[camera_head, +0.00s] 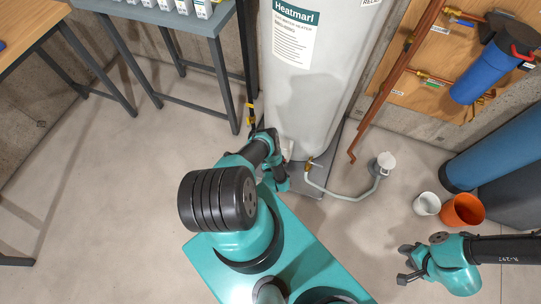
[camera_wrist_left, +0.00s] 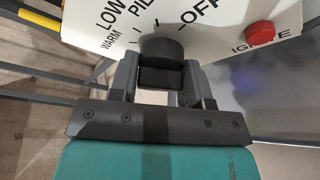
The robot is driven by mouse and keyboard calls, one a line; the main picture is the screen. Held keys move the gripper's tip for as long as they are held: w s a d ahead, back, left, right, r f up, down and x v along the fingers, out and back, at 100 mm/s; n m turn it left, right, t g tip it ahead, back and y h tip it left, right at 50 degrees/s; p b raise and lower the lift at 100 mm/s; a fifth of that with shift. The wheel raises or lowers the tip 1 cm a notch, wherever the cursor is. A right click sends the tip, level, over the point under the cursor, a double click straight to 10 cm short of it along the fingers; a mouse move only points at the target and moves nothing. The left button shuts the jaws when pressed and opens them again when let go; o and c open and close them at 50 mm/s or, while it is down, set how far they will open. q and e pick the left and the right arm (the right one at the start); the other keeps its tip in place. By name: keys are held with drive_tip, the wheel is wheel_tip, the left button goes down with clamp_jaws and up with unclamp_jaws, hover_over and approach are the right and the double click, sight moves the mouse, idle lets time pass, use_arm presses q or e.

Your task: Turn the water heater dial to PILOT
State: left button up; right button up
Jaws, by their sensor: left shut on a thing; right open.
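The white water heater (camera_head: 308,95) stands at the back centre in the head view. In the left wrist view its white control panel (camera_wrist_left: 215,32) carries a black dial (camera_wrist_left: 162,50) and the labels WARM, LOW, PIL (cut off) and OFF. A red button (camera_wrist_left: 262,34) sits at the right above IGNITE. My left gripper (camera_wrist_left: 163,80) is shut on the dial, one finger on each side. Which mark the dial points to cannot be told. My right gripper (camera_head: 405,264) is open and empty above the floor at the lower right.
A white bucket (camera_head: 427,204) and an orange bucket (camera_head: 462,210) stand at the right. Copper pipes (camera_head: 402,75) rise beside the heater. A grey workbench (camera_head: 165,18) stands at the back left.

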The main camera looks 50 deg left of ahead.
use_arm(q)
drive_tip(key=o, duration=0.9)
